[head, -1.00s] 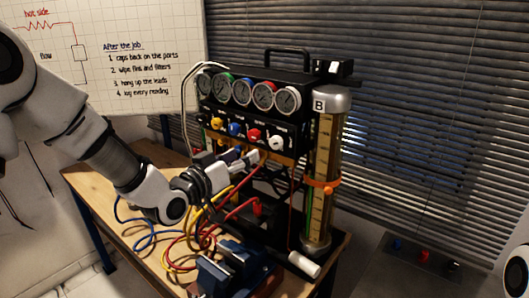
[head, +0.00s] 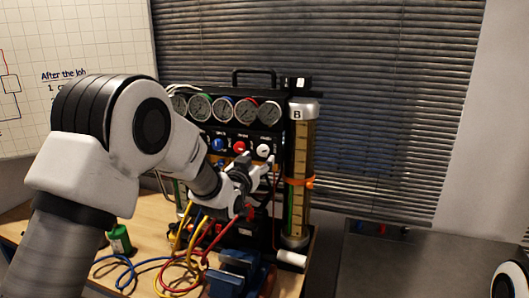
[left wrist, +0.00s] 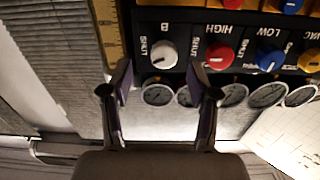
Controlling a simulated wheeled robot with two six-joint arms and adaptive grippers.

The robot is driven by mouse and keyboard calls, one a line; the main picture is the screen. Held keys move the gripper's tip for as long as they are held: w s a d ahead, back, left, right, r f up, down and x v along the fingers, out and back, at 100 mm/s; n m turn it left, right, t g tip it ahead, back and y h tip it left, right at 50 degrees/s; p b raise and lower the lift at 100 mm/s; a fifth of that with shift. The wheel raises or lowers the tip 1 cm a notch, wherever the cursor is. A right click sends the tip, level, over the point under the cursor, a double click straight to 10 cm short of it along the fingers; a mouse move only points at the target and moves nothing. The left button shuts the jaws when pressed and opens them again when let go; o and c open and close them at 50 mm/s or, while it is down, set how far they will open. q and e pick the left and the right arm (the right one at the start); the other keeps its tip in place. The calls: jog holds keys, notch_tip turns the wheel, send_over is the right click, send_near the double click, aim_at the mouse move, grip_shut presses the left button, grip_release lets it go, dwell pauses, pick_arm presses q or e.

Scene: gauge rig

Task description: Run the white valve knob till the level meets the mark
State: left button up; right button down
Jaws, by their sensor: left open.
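The white valve knob (head: 263,150) is at the right end of a row of knobs on the black panel. In the left wrist view the white knob (left wrist: 163,54) shows between my fingers, just beyond their tips. My left gripper (head: 262,168) is open and empty, close below the white knob in the head view; its fingers (left wrist: 160,75) also show in the wrist view, apart from the knob. The tall sight tube (head: 300,150), labelled B, stands right of the panel with an orange ring (head: 301,183) around it. I cannot make out the liquid level clearly. My right gripper is not seen.
A red knob (head: 239,147) and a blue knob (head: 218,145) sit left of the white one, below several round gauges (head: 222,108).

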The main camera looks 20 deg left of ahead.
aim_at(262, 151)
pick_arm(q)
jog(key=w, duration=0.1)
jog(key=w+p, duration=0.1)
jog(key=w+r, duration=0.1)
jog(key=shift+w+a+p, duration=0.3)
jog(key=shift+w+p, duration=0.1)
jog(key=shift+w+f, duration=0.1)
jog(key=shift+w, duration=0.15)
jog(key=shift+w+d+f, duration=0.1)
jog(key=shift+w+f, duration=0.15)
jog(key=shift+w, duration=0.1)
jog(key=shift+d, duration=0.1)
jog(key=shift+c, duration=0.4)
grip_shut()
jog(key=m+b, duration=0.2)
jog(key=b, duration=0.1)
jog(key=m+b, duration=0.2)
jog(key=shift+f, duration=0.25)
jog(key=shift+r+m+b, duration=0.25)
jog(key=shift+m+b, duration=0.15)
jog(key=shift+m, duration=0.3)
jog(key=shift+r, duration=0.1)
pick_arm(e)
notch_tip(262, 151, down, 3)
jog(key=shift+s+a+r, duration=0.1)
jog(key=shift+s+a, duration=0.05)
